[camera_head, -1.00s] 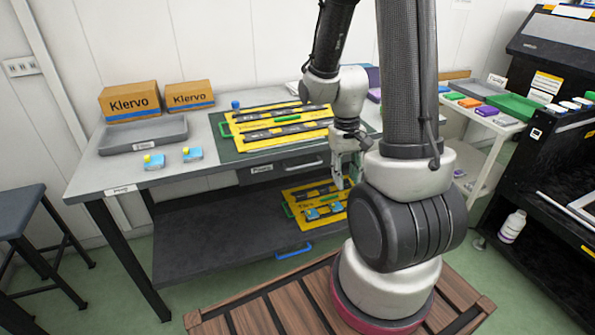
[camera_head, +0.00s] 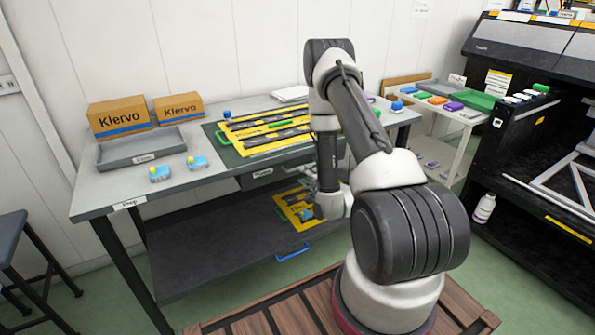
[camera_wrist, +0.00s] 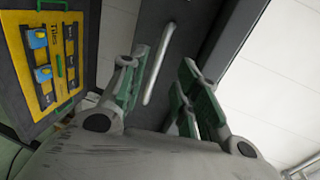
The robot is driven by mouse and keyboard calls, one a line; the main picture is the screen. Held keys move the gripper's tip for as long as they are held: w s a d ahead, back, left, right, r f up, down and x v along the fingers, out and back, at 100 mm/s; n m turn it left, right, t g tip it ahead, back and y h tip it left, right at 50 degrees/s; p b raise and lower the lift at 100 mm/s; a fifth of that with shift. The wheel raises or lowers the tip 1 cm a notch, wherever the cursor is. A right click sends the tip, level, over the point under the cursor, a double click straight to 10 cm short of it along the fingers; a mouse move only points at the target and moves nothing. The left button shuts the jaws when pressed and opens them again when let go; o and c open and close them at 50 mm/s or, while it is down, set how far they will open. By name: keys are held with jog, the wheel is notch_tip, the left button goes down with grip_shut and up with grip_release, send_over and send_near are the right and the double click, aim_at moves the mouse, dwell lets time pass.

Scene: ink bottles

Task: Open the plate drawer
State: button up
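The plate drawer (camera_head: 268,176) is a dark front with a small white label, set under the worktop. It looks shut in the head view, and my arm covers its right part. In the wrist view, its dark front (camera_wrist: 184,42) carries a pale bar handle (camera_wrist: 159,62). My gripper (camera_wrist: 165,68) is open, its green-and-grey fingers on either side of the handle in the picture. I cannot tell whether the fingers touch the handle or how far away it is. In the head view, my gripper is mostly hidden behind my arm.
The grey table (camera_head: 88,200) holds two Klervo boxes (camera_head: 118,118), a grey tray (camera_head: 150,157), small blue bottles and a yellow plate (camera_head: 262,148) on a green mat. Another yellow plate (camera_head: 292,208) lies on the lower shelf (camera_head: 200,252), which has a blue handle. A stool stands left.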

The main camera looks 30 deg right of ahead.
jog(key=x, duration=0.7)
jog(key=shift+w+f, duration=0.1)
jog(key=shift+w, duration=0.3)
grip_shut()
